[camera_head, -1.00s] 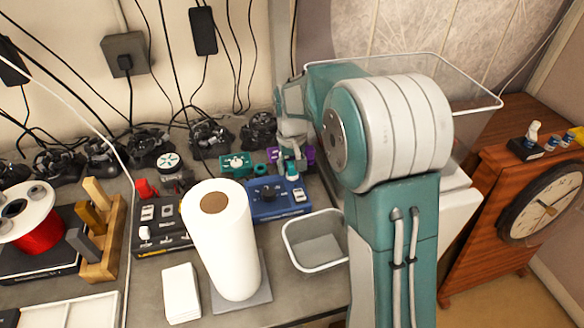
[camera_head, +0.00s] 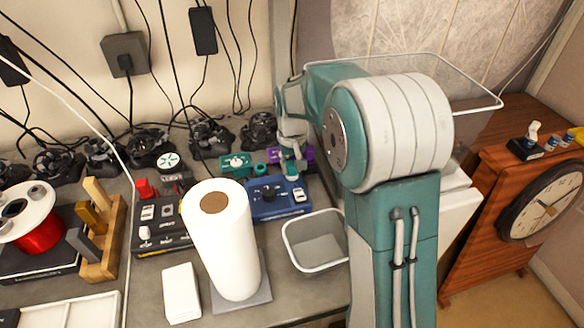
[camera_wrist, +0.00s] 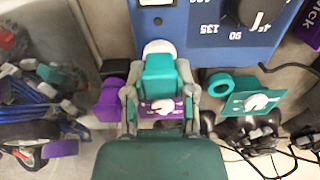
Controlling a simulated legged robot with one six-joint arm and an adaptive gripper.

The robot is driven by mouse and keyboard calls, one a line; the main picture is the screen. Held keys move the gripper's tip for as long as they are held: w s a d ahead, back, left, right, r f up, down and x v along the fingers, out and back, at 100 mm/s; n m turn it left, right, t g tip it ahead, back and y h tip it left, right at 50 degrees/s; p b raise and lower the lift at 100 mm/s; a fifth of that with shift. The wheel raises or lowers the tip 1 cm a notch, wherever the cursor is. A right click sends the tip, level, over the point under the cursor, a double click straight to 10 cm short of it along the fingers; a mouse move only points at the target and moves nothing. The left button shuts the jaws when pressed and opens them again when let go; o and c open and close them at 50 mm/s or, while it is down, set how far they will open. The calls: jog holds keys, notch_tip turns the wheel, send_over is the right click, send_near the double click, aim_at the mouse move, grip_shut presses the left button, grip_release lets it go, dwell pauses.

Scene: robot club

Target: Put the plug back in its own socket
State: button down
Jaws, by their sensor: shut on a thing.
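My gripper (camera_wrist: 160,97) is shut on a teal block-shaped plug (camera_wrist: 158,73) with a rounded white end, seen between its fingers in the wrist view. The plug shows small in the head view (camera_head: 289,168), behind the blue device. A purple socket block (camera_wrist: 160,108) with a white mark lies under the gripper, partly hidden by plug and fingers; a purple ring part (camera_wrist: 108,102) is beside it. A teal socket block (camera_wrist: 252,100) with a white mark and a teal ring (camera_wrist: 219,84) is to the right, apart from the plug. Whether the plug touches anything is unclear.
The blue dial device (camera_head: 281,200) stands close in front of the plug. A paper roll (camera_head: 222,245), a clear bin (camera_head: 318,243) and a black switch box (camera_head: 160,225) stand nearer. Dark cabled devices (camera_head: 210,136) line the wall behind.

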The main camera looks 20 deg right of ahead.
aim_at(292, 163)
jog(key=shift+r, duration=1.15)
dwell(1.0)
jog(key=shift+r, duration=1.65)
jog(key=a+n, duration=0.1)
jog(key=n, duration=0.1)
jog(key=w+n, duration=0.1)
jog(key=n, duration=0.1)
jog(key=shift+w+a, duration=0.15)
jog(key=shift+a, duration=0.2)
jog(key=w+a+n, duration=0.3)
jog(key=a+n, duration=0.3)
jog(key=n, duration=0.8)
jog(key=shift+w+r, duration=0.2)
jog(key=shift+w, duration=0.1)
jog(key=shift+f, duration=2.6)
